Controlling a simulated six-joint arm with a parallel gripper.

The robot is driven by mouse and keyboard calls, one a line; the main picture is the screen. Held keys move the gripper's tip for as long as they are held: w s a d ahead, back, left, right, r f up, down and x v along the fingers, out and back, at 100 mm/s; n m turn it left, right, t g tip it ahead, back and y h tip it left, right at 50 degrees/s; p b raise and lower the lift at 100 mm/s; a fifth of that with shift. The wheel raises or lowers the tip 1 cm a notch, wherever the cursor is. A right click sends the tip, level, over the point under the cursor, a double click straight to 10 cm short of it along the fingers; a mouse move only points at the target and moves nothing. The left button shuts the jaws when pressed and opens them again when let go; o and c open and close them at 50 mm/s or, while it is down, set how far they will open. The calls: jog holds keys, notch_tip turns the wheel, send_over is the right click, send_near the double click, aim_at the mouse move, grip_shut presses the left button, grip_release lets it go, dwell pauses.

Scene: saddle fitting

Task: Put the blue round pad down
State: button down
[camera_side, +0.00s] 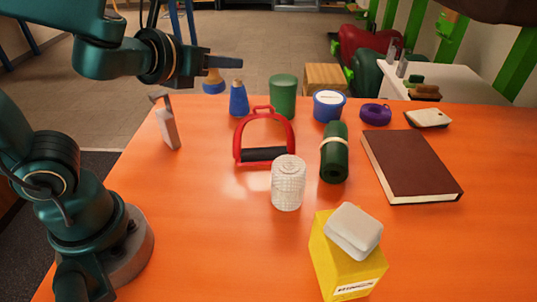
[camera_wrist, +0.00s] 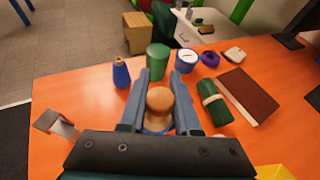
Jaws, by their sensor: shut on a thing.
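The blue round pad (camera_side: 213,86) has a wooden knob on top and a blue disc below. My gripper (camera_side: 222,62) is shut on it and holds it in the air, beyond the table's back left edge as seen in the side view. In the wrist view, the pad's knob (camera_wrist: 159,102) sits between the two blue-grey fingers of my gripper (camera_wrist: 158,85). Part of the blue disc shows beneath the knob, and the dark gripper body hides the rest.
The orange table (camera_side: 220,250) holds a blue cone-shaped bottle (camera_side: 239,100), green cup (camera_side: 283,98), blue tub (camera_side: 328,106), red stirrup (camera_side: 266,137), green roll (camera_side: 334,155), clear jar (camera_side: 288,183), brown book (camera_side: 410,165), yellow box (camera_side: 345,265) and grey-white upright tool (camera_side: 168,125). Front left is clear.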

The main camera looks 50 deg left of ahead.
jog(key=s+a+f+n+g+y, duration=0.65)
jog(key=n+g+y, duration=0.3)
jog(key=n, duration=0.25)
jog(key=s+d+f+n+g+h, duration=0.3)
jog(key=s+d+f+n+g, duration=0.15)
jog(key=s+n+g, duration=0.55)
jog(key=s+d+n+g+h, duration=0.2)
jog(key=d+n+g+h, duration=0.5)
jog(key=d+n+h, duration=0.3)
jog(key=w+d+r+n+t+h, duration=0.2)
jog(key=w+d+n+t+h, duration=0.5)
jog(key=n+h, duration=0.4)
jog(key=shift+g, duration=0.75)
jog(key=x, duration=1.3)
jog(key=shift+d+f, duration=0.15)
jog(key=shift+f, duration=2.4)
